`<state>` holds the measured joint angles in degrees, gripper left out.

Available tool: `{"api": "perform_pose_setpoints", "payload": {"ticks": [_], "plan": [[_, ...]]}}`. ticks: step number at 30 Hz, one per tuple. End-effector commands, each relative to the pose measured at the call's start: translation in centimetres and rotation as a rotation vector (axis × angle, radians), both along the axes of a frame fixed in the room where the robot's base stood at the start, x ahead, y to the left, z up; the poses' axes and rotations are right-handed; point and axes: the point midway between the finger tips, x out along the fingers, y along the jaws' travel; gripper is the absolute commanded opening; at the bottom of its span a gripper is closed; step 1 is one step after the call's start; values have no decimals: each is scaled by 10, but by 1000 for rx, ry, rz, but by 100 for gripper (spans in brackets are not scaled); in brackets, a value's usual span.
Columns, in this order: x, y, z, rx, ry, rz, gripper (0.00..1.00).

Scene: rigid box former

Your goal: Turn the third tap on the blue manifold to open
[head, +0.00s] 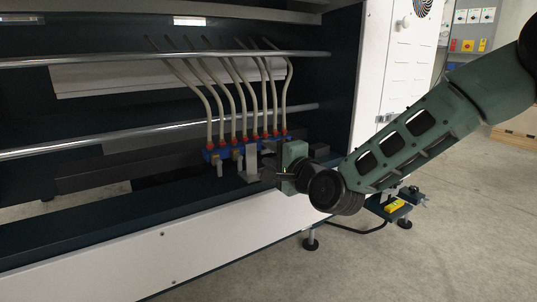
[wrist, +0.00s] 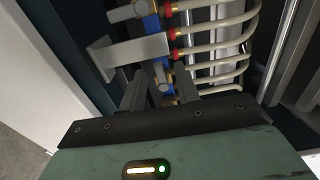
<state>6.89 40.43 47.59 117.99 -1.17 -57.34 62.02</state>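The blue manifold (head: 213,156) runs across the inside of the machine, with red fittings and pale hoses on top. Grey-handled taps hang along its front; one tap (head: 219,168) shows at the left end. A grey metal bracket (head: 251,161) stands in front of the manifold and hides part of it. My gripper (head: 268,174) is at the manifold's right part. In the wrist view my gripper (wrist: 161,78) is open, and a tap (wrist: 162,76) shows between its two fingers. I cannot tell whether the fingers touch it. The manifold (wrist: 152,26) and bracket (wrist: 130,50) lie just beyond.
The bracket is close beside the left finger in the wrist view. Pale hoses (wrist: 220,33) arch to the right of the fingers. Chrome rails (head: 160,141) cross the machine behind. A white panel (head: 150,262) forms its front edge.

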Motion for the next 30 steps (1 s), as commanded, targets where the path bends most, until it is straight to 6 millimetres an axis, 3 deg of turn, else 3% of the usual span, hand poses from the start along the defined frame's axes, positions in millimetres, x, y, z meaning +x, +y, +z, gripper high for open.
{"api": "perform_pose_setpoints", "payload": {"ticks": [2,5,6,19,30], "plan": [[0,0,0,0,0,0,32],[0,0,0,0,0,0,4],[0,0,0,0,0,0,0],[0,1,0,-45,-30,1,0],[0,0,-5,-272,-181,2,0]]}}
